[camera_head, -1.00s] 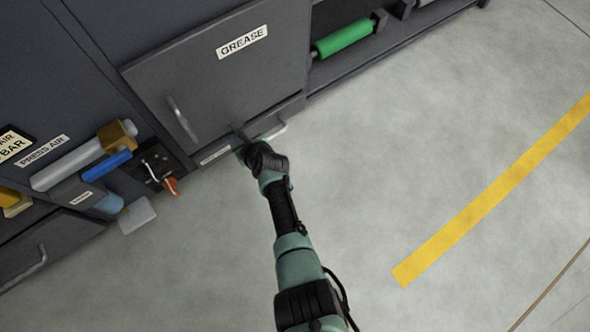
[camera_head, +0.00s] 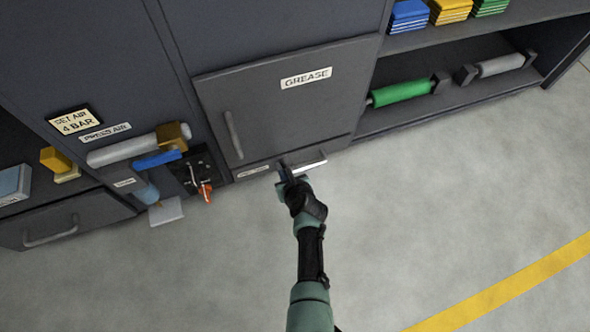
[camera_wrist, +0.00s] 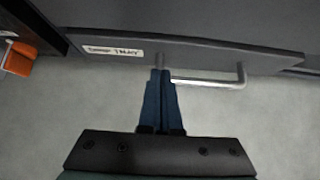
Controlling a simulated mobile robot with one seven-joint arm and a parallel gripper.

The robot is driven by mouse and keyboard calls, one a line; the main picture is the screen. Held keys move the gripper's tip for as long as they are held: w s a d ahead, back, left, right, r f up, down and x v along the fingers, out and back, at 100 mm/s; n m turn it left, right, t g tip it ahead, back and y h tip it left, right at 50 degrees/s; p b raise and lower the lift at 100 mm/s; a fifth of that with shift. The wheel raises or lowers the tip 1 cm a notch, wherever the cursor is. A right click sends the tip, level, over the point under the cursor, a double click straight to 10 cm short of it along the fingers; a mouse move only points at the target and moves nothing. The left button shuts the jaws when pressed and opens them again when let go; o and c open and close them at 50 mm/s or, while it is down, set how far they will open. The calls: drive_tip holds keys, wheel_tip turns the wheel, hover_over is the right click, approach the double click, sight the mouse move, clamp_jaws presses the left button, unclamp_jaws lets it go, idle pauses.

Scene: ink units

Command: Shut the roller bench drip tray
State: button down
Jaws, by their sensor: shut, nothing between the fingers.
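The drip tray is a low dark drawer under the grease door; its front (camera_wrist: 190,52) carries a white label ending in "TRAY" and a pale bar handle (camera_wrist: 210,81). In the head view the tray front (camera_head: 262,172) lies at floor level, with its handle (camera_head: 310,165) to the right of my fingers. My gripper (camera_wrist: 162,74) is shut and empty, its blue fingertips at the tray front beside the handle's left end. I cannot tell whether they touch it. In the head view my gripper (camera_head: 284,174) hides part of the tray front. How far the tray stands out is unclear.
The door marked GREASE (camera_head: 285,100) is above the tray. To the left are an orange-red part (camera_head: 205,192) and a pale plate (camera_head: 166,211) sticking out low. A shelf with a green roller (camera_head: 402,91) is to the right. The floor in front is clear.

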drive_tip(key=p+v, duration=0.7)
drive_tip(key=v, duration=0.3)
drive_tip(key=shift+s+f, duration=0.15)
drive_tip(key=shift+s, duration=0.05)
